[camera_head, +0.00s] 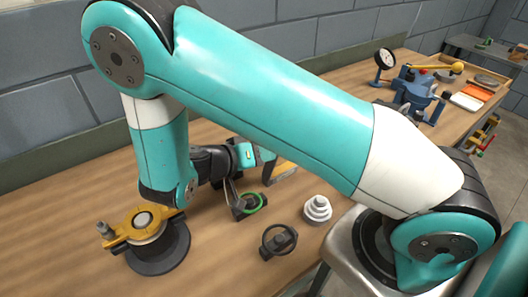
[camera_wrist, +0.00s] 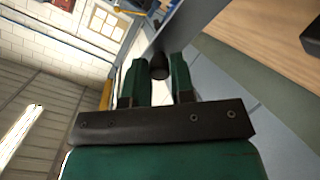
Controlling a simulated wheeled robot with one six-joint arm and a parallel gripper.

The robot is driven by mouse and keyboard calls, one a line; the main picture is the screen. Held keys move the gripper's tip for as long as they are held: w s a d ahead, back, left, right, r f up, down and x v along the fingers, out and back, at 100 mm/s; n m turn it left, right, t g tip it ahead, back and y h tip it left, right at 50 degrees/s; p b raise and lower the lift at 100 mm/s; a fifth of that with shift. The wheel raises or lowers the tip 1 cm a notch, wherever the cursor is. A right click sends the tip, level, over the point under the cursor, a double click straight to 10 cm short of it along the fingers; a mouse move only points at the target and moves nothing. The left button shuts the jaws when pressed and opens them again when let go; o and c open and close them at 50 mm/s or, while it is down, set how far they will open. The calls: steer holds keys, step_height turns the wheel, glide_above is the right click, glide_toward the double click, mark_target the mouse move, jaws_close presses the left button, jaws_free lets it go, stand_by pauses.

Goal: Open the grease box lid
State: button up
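My gripper (camera_wrist: 160,62) shows in the wrist view with its two green fingers apart. A short dark cylinder (camera_wrist: 160,67), like a knob, stands between the fingertips and nearly fills the gap. I cannot tell whether the fingers press on it. A blue-grey panel (camera_wrist: 185,27) runs up and right from beside the cylinder. In the head view my gripper (camera_head: 258,154) is partly hidden by my upper arm.
On the bench (camera_head: 60,220) stand a yellow-topped round casing (camera_head: 145,235), a part with a green ring (camera_head: 248,205), a dark handwheel (camera_head: 279,241) and a stepped white piece (camera_head: 317,209). A dial gauge (camera_head: 384,60) and a blue vise (camera_head: 415,92) are at the back right.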

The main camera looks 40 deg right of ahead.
steer(key=o, duration=0.3)
steer(key=shift+f, duration=0.1)
steer(key=shift+o, duration=0.3)
steer(key=p+v, duration=1.2)
steer(key=v, duration=0.5)
steer(key=shift+r, duration=0.3)
steer(key=shift+a+f, duration=0.15)
steer(key=shift+f, duration=0.05)
